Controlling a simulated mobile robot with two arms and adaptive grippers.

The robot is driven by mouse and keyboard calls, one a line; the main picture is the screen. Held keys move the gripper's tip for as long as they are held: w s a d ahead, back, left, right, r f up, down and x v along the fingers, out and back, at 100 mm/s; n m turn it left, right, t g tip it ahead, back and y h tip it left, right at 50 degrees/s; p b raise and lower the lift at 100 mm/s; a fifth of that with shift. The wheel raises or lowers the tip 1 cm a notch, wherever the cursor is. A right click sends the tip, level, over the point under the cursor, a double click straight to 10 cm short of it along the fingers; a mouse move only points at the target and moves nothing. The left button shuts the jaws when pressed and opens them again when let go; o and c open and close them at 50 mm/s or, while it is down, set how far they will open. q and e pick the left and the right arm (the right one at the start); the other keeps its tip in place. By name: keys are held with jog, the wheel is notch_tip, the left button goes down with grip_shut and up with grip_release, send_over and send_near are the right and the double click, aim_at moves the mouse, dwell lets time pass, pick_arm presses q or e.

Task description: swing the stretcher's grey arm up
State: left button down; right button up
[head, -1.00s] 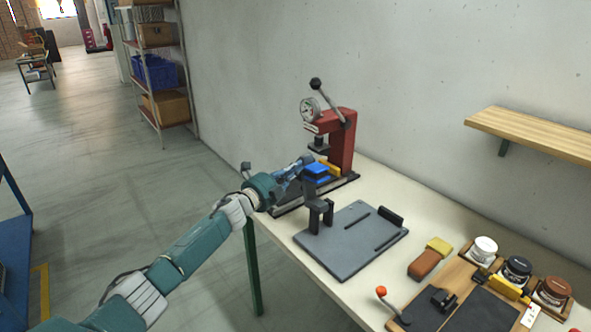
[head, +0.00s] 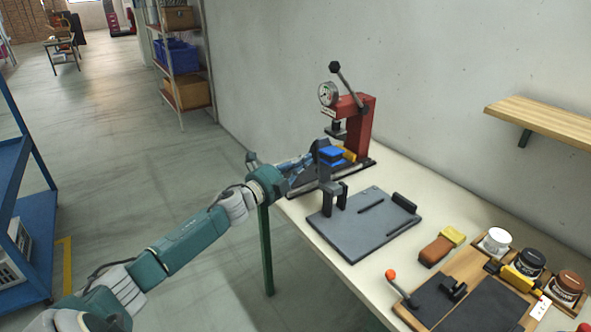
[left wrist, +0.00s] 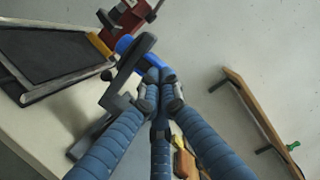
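The stretcher is a flat grey plate (head: 365,232) with a dark forked bracket (head: 337,198) at its left edge. Its dark grey arm (head: 322,165) stands up from the bracket, fairly steep. It also shows as a bent bar in the left wrist view (left wrist: 124,78). My left gripper (head: 308,160) is just beside the arm's upper part. In the left wrist view its blue fingers (left wrist: 158,88) are drawn together, with the bar close against their left side. I see nothing gripped between them; exact contact is unclear. My right gripper is not in view.
A red press (head: 358,128) with gauge and lever stands behind, blue and yellow parts by its base. A brush (head: 441,246), jars (head: 528,263) and a wooden board (head: 470,285) lie to the right. A wall shelf (head: 545,125) juts out above.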

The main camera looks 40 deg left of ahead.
pick_arm(q)
jog(key=s, duration=0.2)
jog(key=s+b, duration=0.1)
jog(key=s, duration=0.1)
jog(key=shift+d+r, duration=0.1)
jog(key=shift+r, duration=0.2)
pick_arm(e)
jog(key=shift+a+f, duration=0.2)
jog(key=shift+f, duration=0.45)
pick_arm(q)
jog(key=shift+s+d+r, duration=0.1)
